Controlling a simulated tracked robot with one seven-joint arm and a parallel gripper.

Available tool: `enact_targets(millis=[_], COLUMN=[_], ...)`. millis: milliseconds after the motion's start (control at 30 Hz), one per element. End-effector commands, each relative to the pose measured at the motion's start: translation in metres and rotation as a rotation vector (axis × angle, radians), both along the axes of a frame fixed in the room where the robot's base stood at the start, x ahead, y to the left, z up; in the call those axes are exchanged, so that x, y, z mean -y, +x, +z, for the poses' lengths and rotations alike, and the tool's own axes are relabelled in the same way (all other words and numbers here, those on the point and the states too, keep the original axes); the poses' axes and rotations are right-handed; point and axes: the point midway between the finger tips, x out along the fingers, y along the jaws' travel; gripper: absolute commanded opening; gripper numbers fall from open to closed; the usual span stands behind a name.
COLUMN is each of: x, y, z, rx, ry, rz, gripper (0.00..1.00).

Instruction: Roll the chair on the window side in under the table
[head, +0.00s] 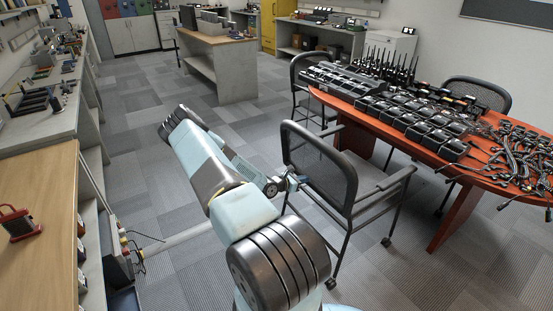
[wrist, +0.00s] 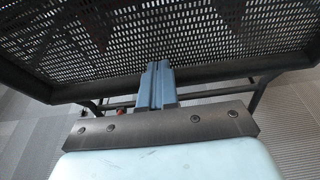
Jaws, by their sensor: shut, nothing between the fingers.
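A black mesh-backed chair (head: 322,165) with armrests and casters stands at the near side of the reddish wooden table (head: 440,218). Its seat (head: 378,188) faces the table, and its back is toward me. My gripper (head: 297,182) is shut and empty at the rear of this chair's back. In the wrist view, the closed fingers (wrist: 158,72) reach to the lower frame bar of the mesh back (wrist: 190,35); I cannot tell whether they touch it. No window shows, so I cannot confirm which side is the window side.
Another chair (head: 305,75) stands at the table's far-left end, and one (head: 480,92) stands behind the table. Radios and chargers (head: 400,115) and cables (head: 520,150) cover the tabletop. A workbench (head: 40,190) runs along the left. The carpet beyond is clear.

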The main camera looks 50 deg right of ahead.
Motion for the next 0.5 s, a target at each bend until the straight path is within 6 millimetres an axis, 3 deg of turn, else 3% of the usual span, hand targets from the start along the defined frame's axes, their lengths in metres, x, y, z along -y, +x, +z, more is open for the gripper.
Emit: enact_targets(millis=[500], x=[0.0110], y=[-0.0030], z=[0.0002], rx=[-0.001], ry=[0.000], rz=[0.000], gripper=[0.00])
